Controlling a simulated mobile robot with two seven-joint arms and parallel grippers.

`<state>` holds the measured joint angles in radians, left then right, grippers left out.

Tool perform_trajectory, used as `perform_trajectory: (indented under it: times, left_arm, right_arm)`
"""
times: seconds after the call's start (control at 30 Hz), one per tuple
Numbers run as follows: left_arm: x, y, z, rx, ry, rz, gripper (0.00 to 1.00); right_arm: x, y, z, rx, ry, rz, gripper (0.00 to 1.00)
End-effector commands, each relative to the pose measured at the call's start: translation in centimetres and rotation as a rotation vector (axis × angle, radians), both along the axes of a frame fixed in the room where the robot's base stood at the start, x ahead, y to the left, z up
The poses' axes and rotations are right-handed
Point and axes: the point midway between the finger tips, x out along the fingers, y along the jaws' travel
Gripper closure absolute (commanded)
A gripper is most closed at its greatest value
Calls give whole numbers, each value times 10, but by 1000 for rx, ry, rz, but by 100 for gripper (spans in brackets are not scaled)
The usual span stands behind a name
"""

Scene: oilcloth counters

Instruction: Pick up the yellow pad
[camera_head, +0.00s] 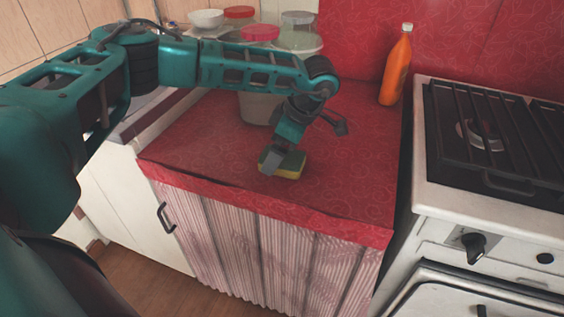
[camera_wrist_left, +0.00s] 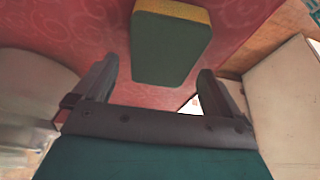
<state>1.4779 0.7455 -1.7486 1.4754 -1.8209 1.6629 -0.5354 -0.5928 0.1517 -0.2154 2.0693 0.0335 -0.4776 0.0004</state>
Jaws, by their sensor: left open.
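The yellow pad (camera_head: 291,172) is a sponge with a dark green top layer, lying flat on the red oilcloth counter (camera_head: 220,150). In the left wrist view the pad (camera_wrist_left: 170,45) shows its green face and a yellow edge, just beyond the fingertips and roughly between them. My left gripper (camera_head: 270,160) comes down over the pad from above, and its finger hides part of the pad. It is open with nothing between the fingers, as the left wrist view (camera_wrist_left: 155,80) shows. I cannot tell whether a finger touches the pad. My right gripper is not in view.
A pale container (camera_head: 259,108) stands behind my left arm. An orange bottle (camera_head: 396,66) is at the back right. A white stove (camera_head: 440,190) borders the counter on the right. Bowls and lidded tubs (camera_head: 240,14) stand at the back left. The counter right of the pad is clear.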

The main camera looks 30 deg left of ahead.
Motion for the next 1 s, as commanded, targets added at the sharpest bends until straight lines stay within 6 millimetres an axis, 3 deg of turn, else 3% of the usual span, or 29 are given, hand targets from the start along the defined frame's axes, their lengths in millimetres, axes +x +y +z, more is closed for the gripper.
perform_trajectory:
  times: [0.1,0.37,0.9,1.0]
  left_arm:
    - [-2,4,-11,-1,2,1,1]
    - [-2,4,-12,-1,1,0,2]
    - [-1,4,-12,-1,1,0,54]
    - [-1,4,-12,-1,1,0,58]
  right_arm:
    - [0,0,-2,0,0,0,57]
    - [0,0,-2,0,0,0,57]
    - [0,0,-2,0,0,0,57]
    - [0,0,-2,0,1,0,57]
